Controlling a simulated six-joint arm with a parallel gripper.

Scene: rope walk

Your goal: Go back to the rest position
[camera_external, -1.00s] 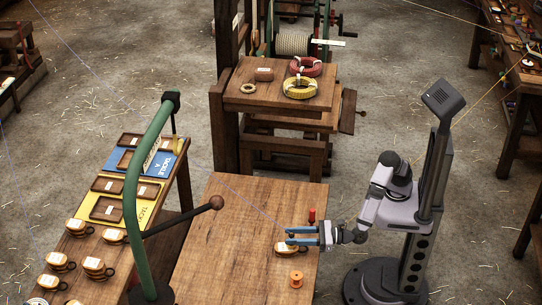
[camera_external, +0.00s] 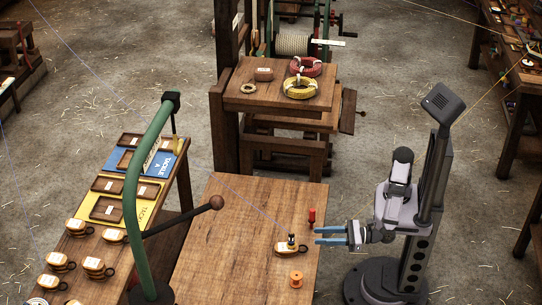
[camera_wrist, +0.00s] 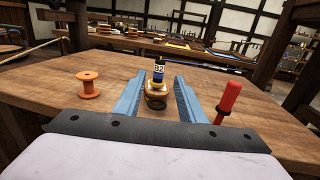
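My gripper (camera_external: 318,236) is at the right edge of the wooden table (camera_external: 225,235), with its blue fingers pointing left. It is open and empty. In the wrist view the two blue fingers (camera_wrist: 155,88) stand apart.
An orange spool (camera_external: 296,279) and a red-handled tool (camera_external: 312,216) stand on the table near the gripper. A green curved post (camera_external: 136,185) with a dark lever rises at the left. A side bench (camera_external: 107,262) holds several labelled blocks and trays. The table's middle is clear.

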